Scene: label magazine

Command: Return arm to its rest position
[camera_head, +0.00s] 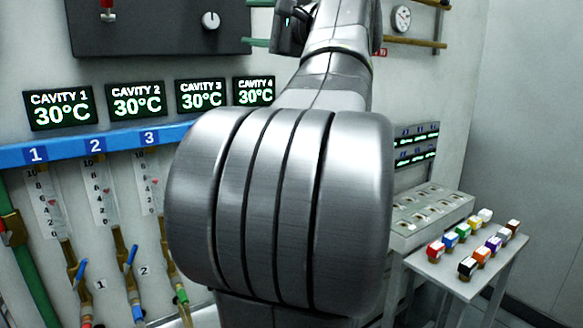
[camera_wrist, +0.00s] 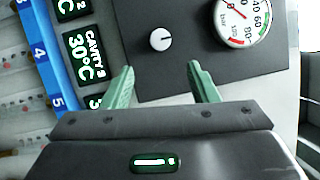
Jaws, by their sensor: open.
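My gripper (camera_wrist: 160,70) shows in the wrist view with its two green fingers spread apart and nothing between them. Its fingers point toward a dark wall panel (camera_wrist: 140,25) with a white knob (camera_wrist: 160,39). In the head view my arm is raised and fills the middle, its large silver joint close to the camera. The upper arm end reaches up to the top edge, near the same panel (camera_head: 150,35).
Cavity displays (camera_head: 137,100) and a blue numbered rail (camera_head: 70,147) line the wall at left, above hoses and valves. A gauge (camera_wrist: 240,18) is on the panel. At right, a small table (camera_head: 465,285) holds several coloured blocks, beside a grey slotted unit (camera_head: 405,240).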

